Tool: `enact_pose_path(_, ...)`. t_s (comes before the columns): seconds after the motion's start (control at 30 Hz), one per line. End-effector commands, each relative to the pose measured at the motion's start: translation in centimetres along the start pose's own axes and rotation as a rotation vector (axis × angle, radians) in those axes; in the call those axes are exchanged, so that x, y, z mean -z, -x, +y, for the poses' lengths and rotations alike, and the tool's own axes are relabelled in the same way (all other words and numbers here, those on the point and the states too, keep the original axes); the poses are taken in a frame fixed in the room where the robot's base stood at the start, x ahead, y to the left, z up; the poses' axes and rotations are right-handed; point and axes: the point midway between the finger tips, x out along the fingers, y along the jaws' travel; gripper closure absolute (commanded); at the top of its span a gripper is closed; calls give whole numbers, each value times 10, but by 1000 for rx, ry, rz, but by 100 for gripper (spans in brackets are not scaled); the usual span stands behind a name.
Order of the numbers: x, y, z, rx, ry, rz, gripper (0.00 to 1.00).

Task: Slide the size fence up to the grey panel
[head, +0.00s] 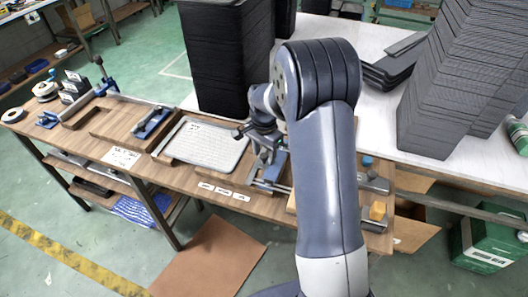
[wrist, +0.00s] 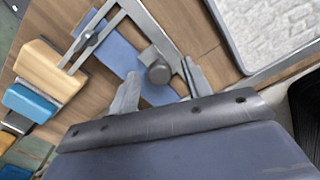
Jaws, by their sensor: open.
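The grey panel (head: 203,143) lies flat on the wooden bench, left of my gripper (head: 264,152). Its corner also shows at the upper right of the wrist view (wrist: 268,30). The size fence appears as a blue plate with metal bars (head: 270,168), right of the panel. A strip of bare wood separates the fence's long metal bar from the panel. My gripper (wrist: 160,82) is open, its fingers on either side of the knob; contact cannot be told.
A wood block (wrist: 50,68) and blue block (wrist: 30,102) sit beside the fence. Tall dark stacks (head: 225,60) stand behind the bench, with more on the white table (head: 375,120) at right. Blue-handled clamps (head: 152,122) lie left of the panel.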

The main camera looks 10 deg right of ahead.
Motion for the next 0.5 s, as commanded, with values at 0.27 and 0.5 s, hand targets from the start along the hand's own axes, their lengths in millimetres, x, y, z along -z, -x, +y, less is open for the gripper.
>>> enact_pose_path(0.27,0,0,0,0,0,0,61)
enact_pose_path(0.5,0,0,0,0,0,0,81)
